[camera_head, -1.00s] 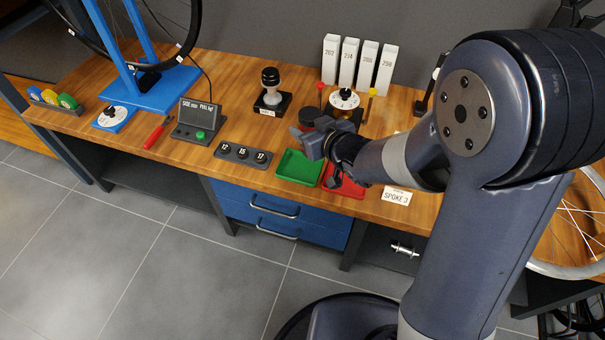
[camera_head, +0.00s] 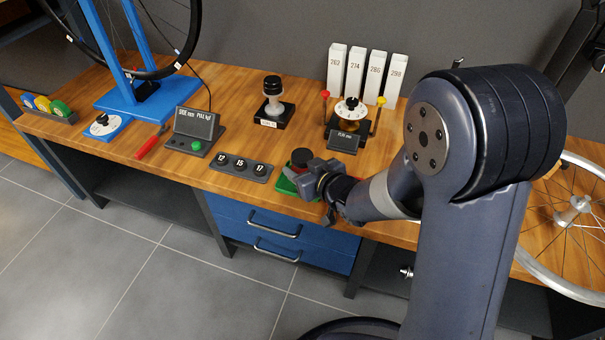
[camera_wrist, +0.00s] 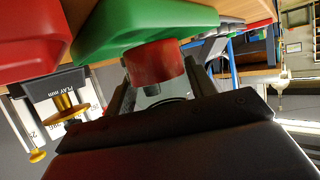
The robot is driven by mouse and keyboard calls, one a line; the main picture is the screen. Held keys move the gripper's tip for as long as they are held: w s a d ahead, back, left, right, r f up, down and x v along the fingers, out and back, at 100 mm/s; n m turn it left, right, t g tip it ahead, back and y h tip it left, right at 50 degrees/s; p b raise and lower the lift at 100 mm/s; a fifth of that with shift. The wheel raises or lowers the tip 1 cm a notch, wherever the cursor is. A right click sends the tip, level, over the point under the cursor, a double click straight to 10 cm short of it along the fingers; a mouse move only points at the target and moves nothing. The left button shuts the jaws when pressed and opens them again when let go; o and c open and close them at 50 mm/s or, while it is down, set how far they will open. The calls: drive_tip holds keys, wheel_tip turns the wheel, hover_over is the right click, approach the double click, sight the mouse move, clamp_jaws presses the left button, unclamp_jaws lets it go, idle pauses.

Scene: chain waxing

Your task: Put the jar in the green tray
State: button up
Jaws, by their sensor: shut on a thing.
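The jar (camera_head: 301,157), with a dark lid and a reddish side, is at the green tray (camera_head: 284,187) in the head view. My gripper (camera_head: 304,176) is shut on it and hides most of the tray. In the wrist view the jar (camera_wrist: 155,62) shows as a red cylinder between the two dark fingers of my gripper (camera_wrist: 152,92). The green tray (camera_wrist: 125,28) is right beside it there. I cannot tell whether the jar touches the tray floor or hangs just above it.
A red tray (camera_wrist: 30,30) adjoins the green one and is mostly hidden by my arm in the head view. A three-knob block (camera_head: 241,166) lies to the left. A dial gauge stand (camera_head: 349,115) stands behind, with white boxes (camera_head: 367,72) at the back.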

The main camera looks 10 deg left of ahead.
drive_tip(key=shift+f, duration=0.45)
drive_tip(key=shift+f, duration=0.1)
drive_tip(key=shift+f, duration=0.15)
drive_tip(key=o, duration=1.1)
drive_tip(key=shift+c, duration=0.2)
drive_tip(key=shift+r, duration=0.3)
drive_tip(key=p+v, duration=0.3)
drive_tip(key=v, duration=0.7)
drive_tip(key=shift+s+d+r, duration=0.1)
drive_tip(key=shift+s+d, duration=0.05)
drive_tip(key=shift+d, duration=0.1)
drive_tip(key=shift+s+d+r, duration=0.2)
drive_tip(key=shift+s+d, duration=0.25)
